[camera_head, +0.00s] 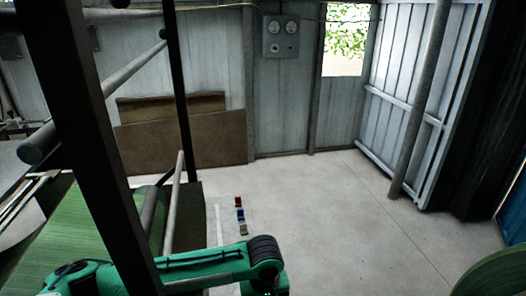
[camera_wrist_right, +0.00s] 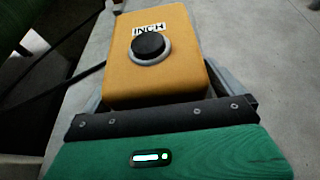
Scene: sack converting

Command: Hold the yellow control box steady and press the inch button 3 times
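The yellow control box (camera_wrist_right: 178,75) fills the middle of the right wrist view, its button face toward the camera. A round black button (camera_wrist_right: 150,46) in a pale ring sits on it, under a white label reading INCH (camera_wrist_right: 149,28). My right gripper (camera_wrist_right: 158,92) has its grey fingers along both sides of the box and appears shut on it; the fingertips are hidden. In the head view my green left arm reaches in from the left and bends down at the bottom centre; its gripper is below the frame. The box does not show in the head view.
Dark posts (camera_head: 84,150) and grey rollers (camera_head: 105,88) of a frame stand at left, beside green material (camera_head: 75,225). Small red, blue and beige items (camera_head: 240,214) lie on the floor. A green roll (camera_head: 495,275) is at bottom right. The middle floor (camera_head: 320,215) is clear.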

